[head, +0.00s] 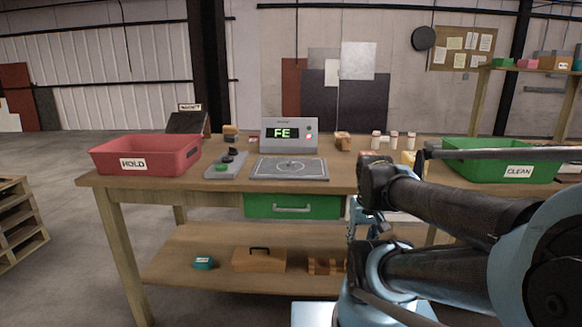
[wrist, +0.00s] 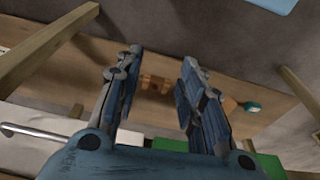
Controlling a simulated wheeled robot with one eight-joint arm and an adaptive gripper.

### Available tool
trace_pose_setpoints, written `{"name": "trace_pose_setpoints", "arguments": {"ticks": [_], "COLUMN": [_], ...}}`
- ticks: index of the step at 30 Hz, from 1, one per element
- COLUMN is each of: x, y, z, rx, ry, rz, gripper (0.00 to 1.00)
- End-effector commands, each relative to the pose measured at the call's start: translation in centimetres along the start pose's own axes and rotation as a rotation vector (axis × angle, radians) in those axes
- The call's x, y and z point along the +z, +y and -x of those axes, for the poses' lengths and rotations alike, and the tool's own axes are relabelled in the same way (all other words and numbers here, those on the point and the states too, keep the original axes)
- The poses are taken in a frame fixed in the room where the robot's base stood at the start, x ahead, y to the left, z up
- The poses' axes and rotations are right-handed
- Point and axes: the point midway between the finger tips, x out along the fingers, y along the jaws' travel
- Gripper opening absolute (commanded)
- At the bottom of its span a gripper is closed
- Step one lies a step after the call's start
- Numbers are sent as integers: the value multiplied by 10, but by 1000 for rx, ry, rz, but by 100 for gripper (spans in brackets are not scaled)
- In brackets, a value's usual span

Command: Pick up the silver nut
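I cannot make out a silver nut in either view. The detector (head: 289,135) stands on the workbench with a lit green "FE" display and a red light. Its flat grey plate (head: 290,168) with ring markings lies in front of it, and I see no clear object on it. My gripper (wrist: 160,62) is open and empty in the wrist view, its two blue fingers apart above the lower shelf. In the head view the gripper is mostly hidden by my arm, near the bench's front edge.
A red HOLD bin (head: 147,155) stands left and a green CLEAN bin (head: 503,162) right. A button panel (head: 226,165) lies beside the plate. A green drawer (head: 292,206) hangs below the bench.

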Motion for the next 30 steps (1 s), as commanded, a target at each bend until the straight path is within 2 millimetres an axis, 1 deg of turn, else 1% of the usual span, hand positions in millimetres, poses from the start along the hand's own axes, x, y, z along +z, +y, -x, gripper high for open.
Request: {"name": "trace_pose_setpoints", "arguments": {"ticks": [1, 3, 5, 6, 8, 11, 12, 17, 18, 23, 24, 26, 30], "x": [4, 3, -5, -13, -27, -56, -68, -118, -131, -182, -195, -214, -257], "y": [0, -1, -3, 0, -2, -9, -12, -29, -34, -57, -63, -74, -100], "z": [6, 12, 21, 28, 42, 70, 82, 124, 134, 169, 177, 188, 211], "rx": [0, -1, -3, -4, -7, -14, -18, -34, -39, -60, -66, -75, -99], "ry": [8, 10, 6, 2, -4, -18, -23, -43, -48, -66, -70, -75, -87], "rz": [5, 28, 66, 101, 170, 319, 385, 643, 707, 964, 1028, 1124, 1349], "gripper": [46, 46, 46, 46, 46, 46, 46, 46, 46, 46, 46, 46, 46]}}
